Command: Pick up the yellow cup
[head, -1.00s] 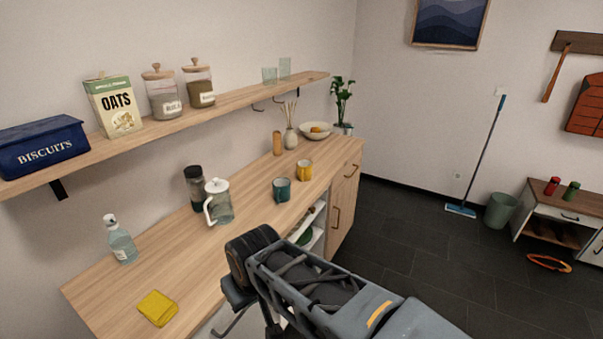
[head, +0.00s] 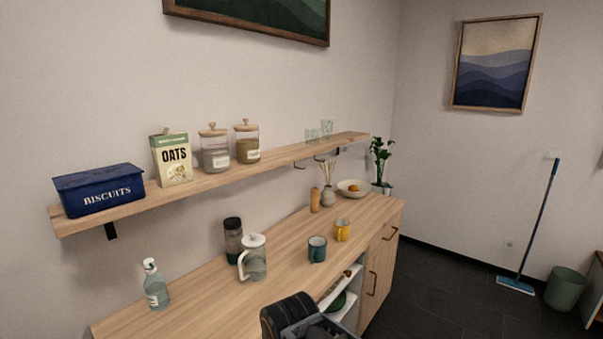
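The yellow cup (head: 342,230) stands upright on the wooden counter (head: 215,307), toward its far right end. A teal cup (head: 317,249) stands just in front of it and to its left. Part of my arm shows at the bottom centre, in front of the counter and below both cups. The fingertips of my gripper are out of the picture, so its state is not visible.
A glass press with a white lid (head: 254,258), a dark tumbler (head: 233,240) and a bottle (head: 154,285) stand left on the counter. A fruit bowl (head: 352,190), reed vase (head: 328,197) and orange-brown bottle (head: 315,200) stand behind the cups. A loaded shelf (head: 230,177) hangs above.

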